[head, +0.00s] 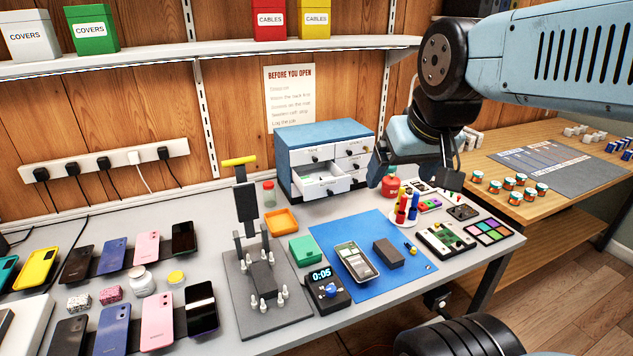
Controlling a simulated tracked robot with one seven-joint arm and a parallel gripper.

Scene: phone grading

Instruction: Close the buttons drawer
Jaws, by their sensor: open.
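A small blue-topped cabinet (322,133) with white-fronted drawers stands at the back of the grey workbench. Its lower left drawer (328,188) is pulled out, with small dark parts inside. The other visible drawers look shut. The drawer labels are too small to read, so I cannot tell from them which is the buttons drawer. My gripper (416,184) is open, pointing down, to the right of the pulled-out drawer and apart from it. It overlaps the cabinet's right edge in the picture.
A red bottle (390,187) and colored screwdrivers (407,205) stand near my gripper. An orange tray (281,221) and a jar (269,193) sit left of the drawer. A black press (250,220) with a yellow handle stands front left. The blue mat (325,236) holds an opened phone.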

